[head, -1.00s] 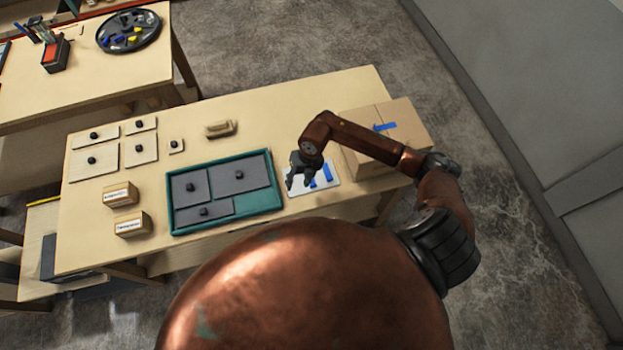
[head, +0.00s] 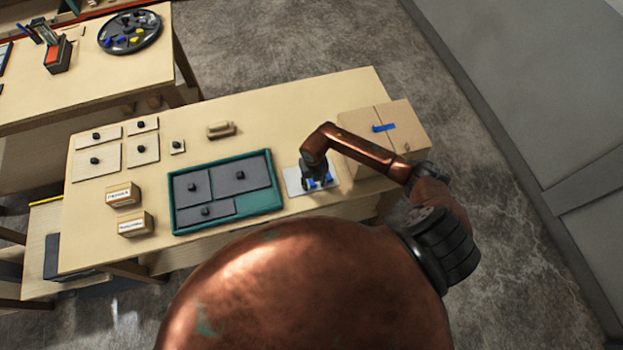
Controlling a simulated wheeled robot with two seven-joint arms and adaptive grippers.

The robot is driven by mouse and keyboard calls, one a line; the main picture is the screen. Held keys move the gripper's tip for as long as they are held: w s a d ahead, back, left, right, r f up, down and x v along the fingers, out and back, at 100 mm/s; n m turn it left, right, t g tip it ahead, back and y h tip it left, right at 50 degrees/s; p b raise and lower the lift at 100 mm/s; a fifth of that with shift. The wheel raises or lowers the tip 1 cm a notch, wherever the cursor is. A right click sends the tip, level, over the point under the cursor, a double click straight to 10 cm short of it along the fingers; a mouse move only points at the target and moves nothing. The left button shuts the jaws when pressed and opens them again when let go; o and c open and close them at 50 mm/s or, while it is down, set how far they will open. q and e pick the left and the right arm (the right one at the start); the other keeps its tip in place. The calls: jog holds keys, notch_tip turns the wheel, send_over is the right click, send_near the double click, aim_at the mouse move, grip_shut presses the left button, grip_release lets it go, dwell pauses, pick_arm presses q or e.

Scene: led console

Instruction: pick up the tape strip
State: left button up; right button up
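Blue tape strips (head: 327,179) lie on a small white card (head: 293,181) on the table, right of the teal tray. My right gripper (head: 315,184) is over the card, pointing down, and partly covers the strips. Its fingers are small and dark here, so I cannot tell whether they are open or shut, or whether they touch a strip. Another blue strip (head: 384,127) is on top of the cardboard box (head: 408,118). My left gripper is not in view.
The teal tray (head: 255,206) holds several grey knobbed panels. Pale knobbed plates (head: 97,159), two small labelled boxes (head: 135,223) and a beige block (head: 220,130) are on the table. The cardboard box stands close to my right forearm.

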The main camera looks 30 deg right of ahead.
jog(key=shift+c, duration=0.5)
jog(key=c, duration=0.7)
jog(key=shift+r, duration=0.1)
jog(key=shift+r, duration=0.55)
jog(key=s+a+r, duration=0.2)
jog(key=s+r, duration=0.2)
jog(key=r, duration=0.1)
jog(key=s+a+r, duration=0.2)
jog(key=s+r, duration=0.2)
jog(key=r, duration=0.1)
jog(key=s+a+r, duration=0.3)
jog(key=s+r, duration=0.1)
jog(key=r, duration=0.2)
jog(key=shift+s+b, duration=0.1)
jog(key=shift+b, duration=0.3)
jog(key=shift+f, duration=0.1)
